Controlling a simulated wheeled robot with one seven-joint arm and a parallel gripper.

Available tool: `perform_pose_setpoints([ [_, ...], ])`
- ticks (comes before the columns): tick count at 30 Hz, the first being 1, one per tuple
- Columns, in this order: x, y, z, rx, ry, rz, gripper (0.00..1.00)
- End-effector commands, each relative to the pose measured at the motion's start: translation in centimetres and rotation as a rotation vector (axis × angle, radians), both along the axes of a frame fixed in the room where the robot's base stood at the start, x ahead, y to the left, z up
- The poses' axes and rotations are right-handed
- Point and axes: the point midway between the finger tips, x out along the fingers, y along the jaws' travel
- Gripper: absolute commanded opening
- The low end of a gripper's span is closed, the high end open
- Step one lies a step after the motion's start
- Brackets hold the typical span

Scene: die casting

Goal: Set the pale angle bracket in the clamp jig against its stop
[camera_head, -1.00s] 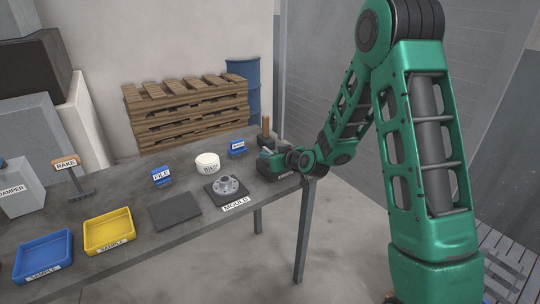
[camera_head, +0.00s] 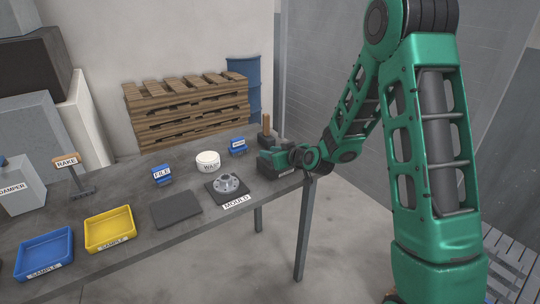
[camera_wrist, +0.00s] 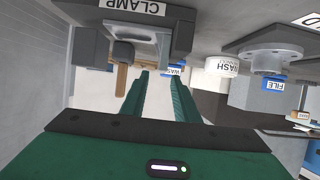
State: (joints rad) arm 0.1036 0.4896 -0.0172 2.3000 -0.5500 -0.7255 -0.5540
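The clamp jig (camera_head: 268,170) is a dark block at the right end of the table, partly hidden by my gripper (camera_head: 276,156). In the wrist view the jig (camera_wrist: 180,32) is at the top, with its CLAMP label. A pale grey angled piece (camera_wrist: 146,33), which looks like the angle bracket, sits at the jig beneath the label. Whether it touches the stop cannot be made out. My gripper's two green fingers (camera_wrist: 157,82) reach toward the jig, apart, with nothing seen between them. In the head view the bracket cannot be made out.
Beside the jig stand a wooden handle (camera_head: 266,124), a blue labelled holder (camera_head: 238,148), the white WASH tub (camera_head: 208,161) and the MOULD plate (camera_head: 213,195). Yellow (camera_head: 111,243) and blue (camera_head: 67,258) sample trays lie farther left. A dark flat plate (camera_head: 176,210) lies between.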

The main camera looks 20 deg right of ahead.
Motion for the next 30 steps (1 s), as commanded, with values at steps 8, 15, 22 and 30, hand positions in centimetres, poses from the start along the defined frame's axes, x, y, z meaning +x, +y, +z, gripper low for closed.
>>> perform_pose_setpoints([
  [8, -5.2, -1.9, 2.4, 0.001, -0.001, -0.004, 0.28],
  [15, -8.2, -2.8, 3.7, 0.000, -0.001, -0.003, 0.28],
  [22, -9.2, -3.0, 4.0, 0.001, -0.001, -0.001, 0.28],
  [30, -10.5, -3.3, 4.1, -0.023, 0.059, 0.018, 0.28],
])
